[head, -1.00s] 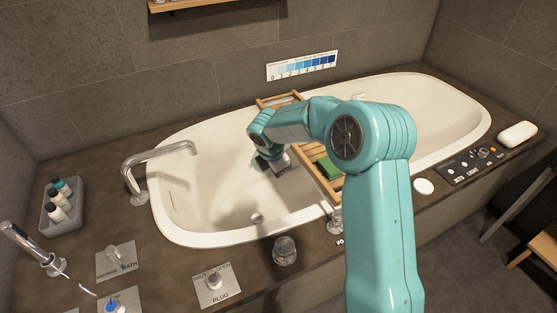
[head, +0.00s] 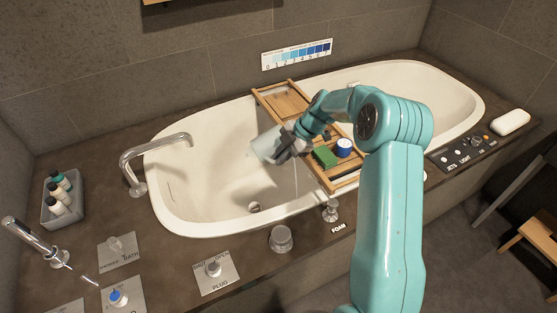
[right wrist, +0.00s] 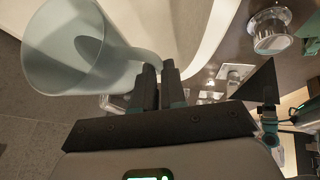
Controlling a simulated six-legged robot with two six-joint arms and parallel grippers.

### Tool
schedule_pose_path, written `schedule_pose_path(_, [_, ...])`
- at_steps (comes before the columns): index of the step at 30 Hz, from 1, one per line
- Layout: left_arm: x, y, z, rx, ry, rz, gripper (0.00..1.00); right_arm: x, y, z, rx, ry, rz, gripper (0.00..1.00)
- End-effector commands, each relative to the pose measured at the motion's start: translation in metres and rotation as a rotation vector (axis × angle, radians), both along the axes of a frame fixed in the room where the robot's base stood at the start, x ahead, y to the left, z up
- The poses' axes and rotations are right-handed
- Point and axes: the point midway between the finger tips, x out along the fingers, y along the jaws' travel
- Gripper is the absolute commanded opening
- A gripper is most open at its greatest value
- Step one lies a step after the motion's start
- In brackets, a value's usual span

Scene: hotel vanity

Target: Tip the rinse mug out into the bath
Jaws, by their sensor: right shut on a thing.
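The rinse mug (head: 264,146) is a pale, frosted, see-through cup. It is tilted on its side over the bath (head: 205,190), left of the wooden tray. My right gripper (head: 289,145) is shut on it. The right wrist view shows the mug (right wrist: 75,50) large at the upper left, with its handle between the fingertips (right wrist: 160,75) of my gripper. A faint pale line runs down below the gripper in the head view; I cannot tell whether it is water. My left gripper is out of view.
A wooden bath tray (head: 285,103) spans the tub, carrying a green block (head: 324,156) and a blue-and-white jar (head: 344,147). A curved tap (head: 150,152) stands at the left rim. Knobs and a bottle caddy (head: 62,199) line the ledge. The tub's left half is free.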

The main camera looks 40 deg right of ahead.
Motion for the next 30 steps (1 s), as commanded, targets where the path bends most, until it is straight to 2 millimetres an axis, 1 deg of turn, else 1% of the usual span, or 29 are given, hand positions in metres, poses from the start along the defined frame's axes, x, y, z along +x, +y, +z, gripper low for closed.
schedule_pose_path(1, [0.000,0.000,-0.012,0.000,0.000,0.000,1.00,0.000,-0.002,-0.008,0.019,-0.010,-0.002,0.00])
schedule_pose_path(3, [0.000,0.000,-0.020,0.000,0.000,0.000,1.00,0.000,-0.003,-0.010,0.054,-0.021,-0.003,0.00])
schedule_pose_path(14, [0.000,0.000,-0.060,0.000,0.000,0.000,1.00,-0.002,-0.007,-0.023,0.252,-0.084,-0.002,0.00])
schedule_pose_path(24, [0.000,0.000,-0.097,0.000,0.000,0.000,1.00,-0.003,-0.010,-0.037,0.470,-0.152,0.000,0.00])
schedule_pose_path(30, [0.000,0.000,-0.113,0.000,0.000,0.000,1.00,-0.003,-0.010,-0.042,0.575,-0.185,0.000,0.00])
